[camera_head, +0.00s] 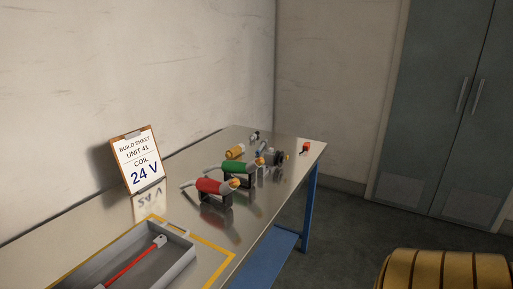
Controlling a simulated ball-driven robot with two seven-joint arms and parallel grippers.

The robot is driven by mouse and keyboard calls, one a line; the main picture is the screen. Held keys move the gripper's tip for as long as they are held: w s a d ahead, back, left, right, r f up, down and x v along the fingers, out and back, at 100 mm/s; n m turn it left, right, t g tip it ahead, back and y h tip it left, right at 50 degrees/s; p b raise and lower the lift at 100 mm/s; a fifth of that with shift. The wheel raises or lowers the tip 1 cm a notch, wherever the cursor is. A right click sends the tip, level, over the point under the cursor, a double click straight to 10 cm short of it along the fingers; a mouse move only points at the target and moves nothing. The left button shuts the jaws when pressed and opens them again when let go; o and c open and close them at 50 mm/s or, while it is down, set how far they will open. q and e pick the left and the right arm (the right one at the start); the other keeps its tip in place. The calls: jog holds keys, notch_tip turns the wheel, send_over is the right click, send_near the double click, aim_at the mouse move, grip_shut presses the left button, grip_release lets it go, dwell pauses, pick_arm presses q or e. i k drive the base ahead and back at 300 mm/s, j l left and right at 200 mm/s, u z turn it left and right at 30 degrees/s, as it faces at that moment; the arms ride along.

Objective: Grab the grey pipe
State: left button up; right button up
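No separate grey pipe stands out clearly. Light grey tube-like ends stick out of the red cylinder (210,186) and the green cylinder (236,168), which rest on dark stands on the metal table. A small dark grey round part (279,157) lies farther back; I cannot tell if it is a pipe. Neither of my grippers is in view.
A grey tray (178,240) holding a red rod (133,264) sits at the table's near end. A yellow cylinder (236,152) and small red part (305,147) lie farther back. A banded yellow-brown object (445,272) stands lower right.

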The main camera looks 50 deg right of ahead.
aim_at(264, 143)
jog(key=i+z, duration=0.1)
jog(key=z, duration=1.6)
jog(key=i+l+z, duration=0.35)
jog(key=i+l, duration=0.2)
jog(key=i+l+z, duration=0.35)
jog(key=i+l, duration=0.15)
jog(key=i+z, duration=0.3)
jog(key=i, duration=1.8)
jog(key=i+u, duration=0.3)
jog(key=i, duration=0.25)
jog(key=i+l+u, duration=0.35)
jog(key=i, duration=0.2)
jog(key=i+u, duration=0.2)
jog(key=u, duration=0.25)
jog(key=i+u, duration=0.25)
jog(key=u, duration=0.2)
jog(key=i+l+u, duration=0.1)
jog(key=u, duration=0.3)
jog(key=i+l+u, duration=0.2)
jog(key=u, duration=0.25)
jog(key=i+l+u, duration=0.2)
jog(key=u, duration=0.25)
